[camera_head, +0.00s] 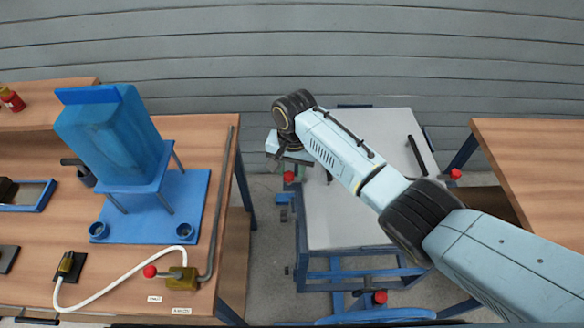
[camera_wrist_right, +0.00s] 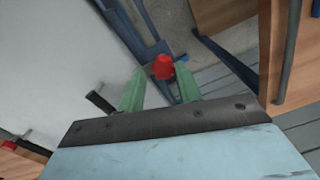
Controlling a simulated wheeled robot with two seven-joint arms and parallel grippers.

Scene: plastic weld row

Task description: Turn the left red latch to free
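The left red latch knob (camera_head: 289,177) is at the left edge of the grey-topped cart (camera_head: 345,215), just below my right gripper (camera_head: 287,160). In the right wrist view the red knob (camera_wrist_right: 163,67) shows between the tips of my two green fingers (camera_wrist_right: 161,76). The fingers are apart, with a gap visible on each side of the knob. I cannot tell how deep the knob is between them. The latch's lower part is mostly hidden in the head view. My left gripper is not in view.
Other red knobs are at the cart's right edge (camera_head: 456,174) and front (camera_head: 380,297). The left wooden bench (camera_head: 215,240) holds a blue tank (camera_head: 110,135) and a white hose (camera_head: 110,278). Another bench (camera_head: 530,150) is at right. A dark bar (camera_head: 416,156) is on the cart top.

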